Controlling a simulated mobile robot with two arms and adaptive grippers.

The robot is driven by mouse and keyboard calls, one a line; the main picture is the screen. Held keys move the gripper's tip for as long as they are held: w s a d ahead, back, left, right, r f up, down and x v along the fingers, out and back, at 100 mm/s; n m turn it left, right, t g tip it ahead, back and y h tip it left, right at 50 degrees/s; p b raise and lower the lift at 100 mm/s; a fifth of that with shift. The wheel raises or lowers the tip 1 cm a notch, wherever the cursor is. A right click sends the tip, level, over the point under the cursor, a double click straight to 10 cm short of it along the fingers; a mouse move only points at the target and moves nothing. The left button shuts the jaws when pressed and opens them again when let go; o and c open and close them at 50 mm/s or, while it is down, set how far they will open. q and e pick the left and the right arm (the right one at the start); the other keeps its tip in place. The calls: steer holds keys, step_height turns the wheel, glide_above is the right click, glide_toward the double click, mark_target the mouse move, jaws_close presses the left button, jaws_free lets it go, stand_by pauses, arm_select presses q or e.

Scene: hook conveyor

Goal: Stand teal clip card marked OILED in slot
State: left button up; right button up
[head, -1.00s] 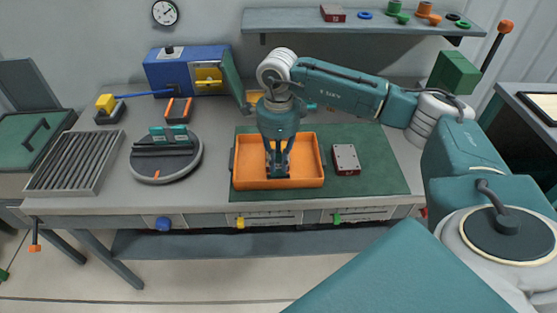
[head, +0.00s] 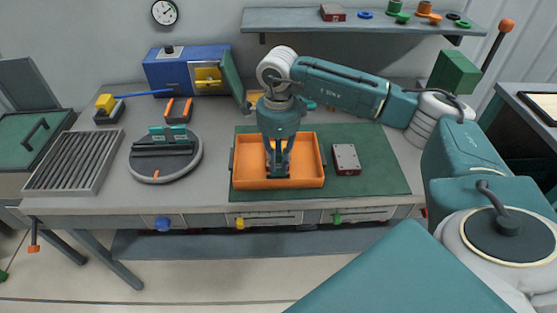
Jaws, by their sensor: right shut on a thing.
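My right gripper (head: 278,168) points straight down into an orange tray (head: 308,183) on a green mat. Its fingers are shut on a small dark teal piece low in the tray, apparently the clip card; fingers hide most of it, and no marking can be read. A round grey turntable (head: 185,168) with a dark slotted bar (head: 163,150) stands to the left. Two teal cards stand upright at the bar, one on the left (head: 157,134) and one on the right (head: 179,131); their lettering is too small to read. My left gripper is not in view.
A red-and-grey box (head: 346,159) lies on the mat (head: 385,180) right of the tray. A ribbed grey rack (head: 68,165) is at the far left. A blue machine (head: 170,75) and an orange-and-black holder (head: 178,110) stand behind the turntable. Bench between turntable and tray is clear.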

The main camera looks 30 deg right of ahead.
mark_target(279, 170)
steer(key=shift+f+b, duration=1.5)
steer(key=shift+f, duration=0.35)
stand_by(1.1)
steer(key=o, duration=0.9)
steer(key=shift+r, duration=0.15)
step_height(279, 170, up, 12)
steer(key=shift+f, duration=0.1)
